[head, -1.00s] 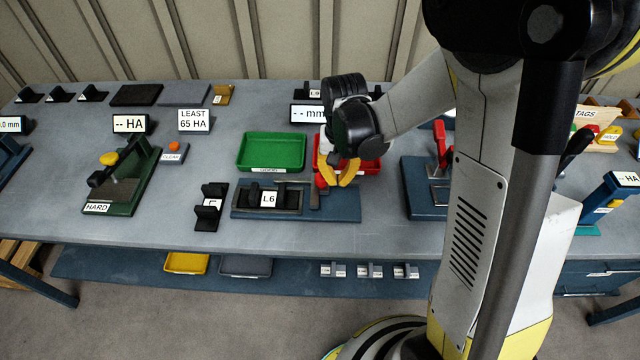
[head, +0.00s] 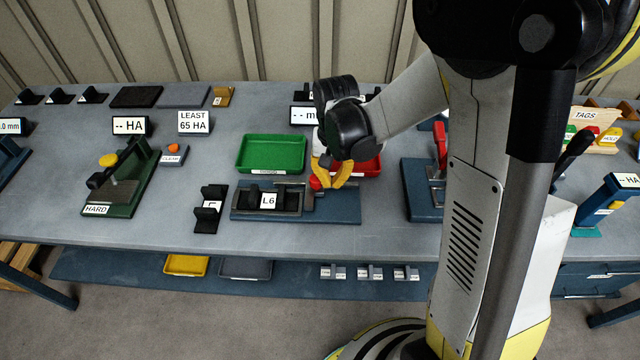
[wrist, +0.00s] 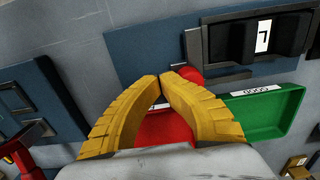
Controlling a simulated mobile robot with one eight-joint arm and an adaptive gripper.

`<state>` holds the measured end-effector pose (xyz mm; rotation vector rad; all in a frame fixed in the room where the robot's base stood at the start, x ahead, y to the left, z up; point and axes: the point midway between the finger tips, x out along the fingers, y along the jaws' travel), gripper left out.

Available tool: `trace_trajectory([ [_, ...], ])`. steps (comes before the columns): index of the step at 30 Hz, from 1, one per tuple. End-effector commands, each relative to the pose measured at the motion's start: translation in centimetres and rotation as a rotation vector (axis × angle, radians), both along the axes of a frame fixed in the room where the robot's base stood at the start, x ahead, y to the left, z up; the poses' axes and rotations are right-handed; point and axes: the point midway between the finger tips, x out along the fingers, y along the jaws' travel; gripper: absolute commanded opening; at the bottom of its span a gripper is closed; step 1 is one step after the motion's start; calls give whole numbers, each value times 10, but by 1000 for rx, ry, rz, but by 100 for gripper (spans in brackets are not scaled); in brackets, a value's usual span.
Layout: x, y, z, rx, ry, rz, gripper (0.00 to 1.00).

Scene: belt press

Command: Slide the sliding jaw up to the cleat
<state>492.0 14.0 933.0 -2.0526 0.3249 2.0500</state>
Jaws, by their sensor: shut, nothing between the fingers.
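The sliding jaw (head: 308,198) is a grey bar with a red knob (head: 316,182) on a blue base plate (head: 340,208). The cleat (head: 268,200) is a dark block with a white L6 label, left of the jaw in the head view. My gripper (head: 332,186) has yellow fingers, shut and empty, just right of the knob. In the wrist view the fingertips (wrist: 164,76) meet beside the red knob (wrist: 190,76), close to or touching it; I cannot tell which. The jaw's grey bar (wrist: 193,50) shows behind the knob. Any remaining gap between jaw and cleat is unclear.
A green tray (head: 271,153) and a red tray (head: 368,166) stand behind the plate. A black stand (head: 209,208) is to its left. Another blue fixture with a red lever (head: 440,145) is to its right. The table's front strip is clear.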

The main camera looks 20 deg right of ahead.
Motion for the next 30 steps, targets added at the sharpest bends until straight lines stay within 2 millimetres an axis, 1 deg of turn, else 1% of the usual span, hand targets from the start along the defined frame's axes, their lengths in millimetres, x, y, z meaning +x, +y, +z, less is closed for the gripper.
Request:
trace_trajectory([
  [30, 7, 25, -1, 1, 2, 2, 0],
])
